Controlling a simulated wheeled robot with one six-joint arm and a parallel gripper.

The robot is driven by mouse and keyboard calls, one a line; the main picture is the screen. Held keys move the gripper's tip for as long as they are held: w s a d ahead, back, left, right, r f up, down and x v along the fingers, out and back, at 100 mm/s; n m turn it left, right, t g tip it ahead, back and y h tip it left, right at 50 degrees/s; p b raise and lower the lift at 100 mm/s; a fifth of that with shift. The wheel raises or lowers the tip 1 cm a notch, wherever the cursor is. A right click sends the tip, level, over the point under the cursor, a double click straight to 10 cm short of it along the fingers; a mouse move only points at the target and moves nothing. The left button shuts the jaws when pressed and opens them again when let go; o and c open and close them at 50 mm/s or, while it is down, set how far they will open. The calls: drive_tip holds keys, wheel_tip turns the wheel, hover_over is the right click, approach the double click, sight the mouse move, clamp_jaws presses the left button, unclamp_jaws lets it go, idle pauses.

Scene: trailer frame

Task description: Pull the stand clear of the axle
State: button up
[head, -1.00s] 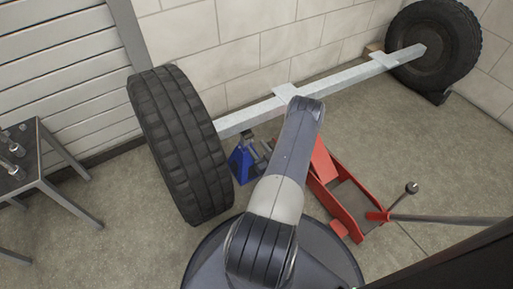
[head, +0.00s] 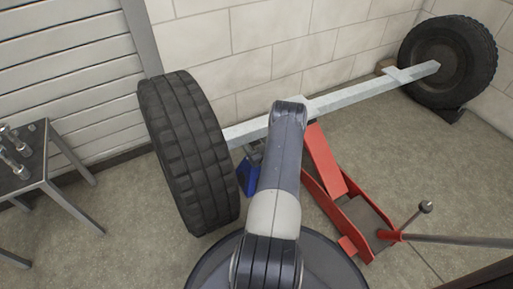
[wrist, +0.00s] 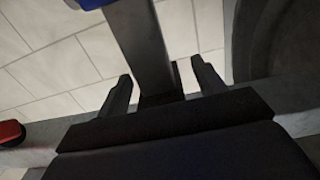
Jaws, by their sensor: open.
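The stand (head: 246,175) has a blue base and sits on the floor under the near end of the grey axle (head: 355,92), beside the near wheel (head: 188,150). My arm and the wheel hide much of it in the head view. In the wrist view the stand's grey post (wrist: 143,45) runs down between the fingers of my gripper (wrist: 161,69), with a bit of blue at the top edge. My gripper is open, one finger on each side of the post. The axle (wrist: 290,122) crosses behind the gripper's dark body. Whether the post touches the axle is hidden.
A red floor jack (head: 345,205) stands right of my arm under the axle, its long handle (head: 455,240) reaching right. The far wheel (head: 447,62) rests near the wall corner. A metal table (head: 35,165) stands at left. Floor between table and near wheel is clear.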

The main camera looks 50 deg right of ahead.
clamp_jaws()
idle(0.8)
